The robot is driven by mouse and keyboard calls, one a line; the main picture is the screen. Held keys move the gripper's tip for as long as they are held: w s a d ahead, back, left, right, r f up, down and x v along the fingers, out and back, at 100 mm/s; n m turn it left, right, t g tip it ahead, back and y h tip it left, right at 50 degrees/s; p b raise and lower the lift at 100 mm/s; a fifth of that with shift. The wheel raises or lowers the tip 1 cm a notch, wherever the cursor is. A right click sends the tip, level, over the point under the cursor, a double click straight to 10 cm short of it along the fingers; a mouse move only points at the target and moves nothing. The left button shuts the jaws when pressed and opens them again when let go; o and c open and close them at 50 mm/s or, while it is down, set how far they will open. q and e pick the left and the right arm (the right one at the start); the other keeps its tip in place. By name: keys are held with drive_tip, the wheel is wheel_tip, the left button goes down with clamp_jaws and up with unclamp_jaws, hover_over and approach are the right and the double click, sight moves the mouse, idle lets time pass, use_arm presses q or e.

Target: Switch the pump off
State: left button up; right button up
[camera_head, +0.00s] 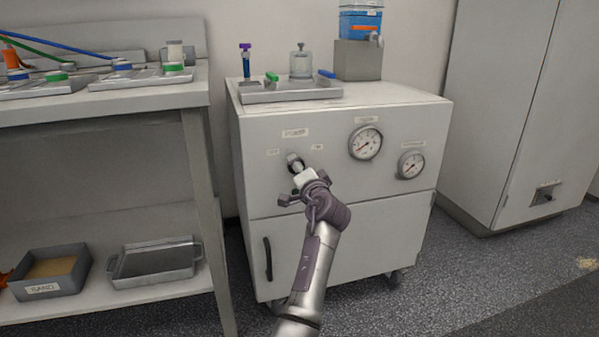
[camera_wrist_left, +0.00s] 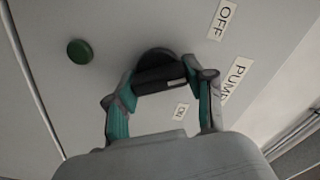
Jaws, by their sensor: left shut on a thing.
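The pump knob (camera_head: 294,161) is on the upper front of a white cabinet. In the left wrist view it is a black round knob (camera_wrist_left: 158,72) with a raised grip bar and a small white mark at the bar's right end. My left gripper (camera_head: 300,176) reaches up to it. Its two teal-padded fingers (camera_wrist_left: 160,92) are shut on the bar, one at each end. The OFF label (camera_wrist_left: 223,19), the PUMP label (camera_wrist_left: 237,80) and the ON label (camera_wrist_left: 181,110) surround the knob. I cannot tell exactly where the mark points. My right gripper is out of view.
Two gauges (camera_head: 366,143) sit right of the knob. A green round button or lamp (camera_wrist_left: 80,52) is near it in the wrist view. A metal tray (camera_head: 292,94) with glassware tops the cabinet. A bench (camera_head: 150,100) stands left, a tall cabinet (camera_head: 505,110) right.

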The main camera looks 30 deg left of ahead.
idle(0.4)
use_arm(q)
drive_tip(key=o, duration=1.2)
drive_tip(key=shift+c, duration=0.2)
drive_tip(key=v, duration=0.7)
drive_tip(key=shift+s+d, duration=0.15)
drive_tip(key=shift+d, duration=0.05)
